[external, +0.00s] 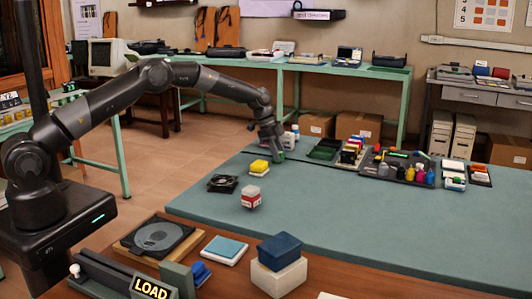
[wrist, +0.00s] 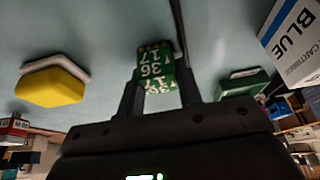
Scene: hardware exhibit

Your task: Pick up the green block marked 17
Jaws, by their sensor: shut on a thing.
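The green block (wrist: 155,67) has white numbers on its faces, with 17 and 36 readable in the wrist view. My gripper (wrist: 159,82) is shut on it, with one dark finger on each side. In the external view my gripper (external: 277,152) points down at the far left part of the teal table, and only a bit of green shows between its fingers. I cannot tell whether the block touches the table.
A red and white box (external: 251,197) stands nearer. A white BLUE cartridge box (wrist: 294,42) and a green tray (external: 325,149) are to the right.

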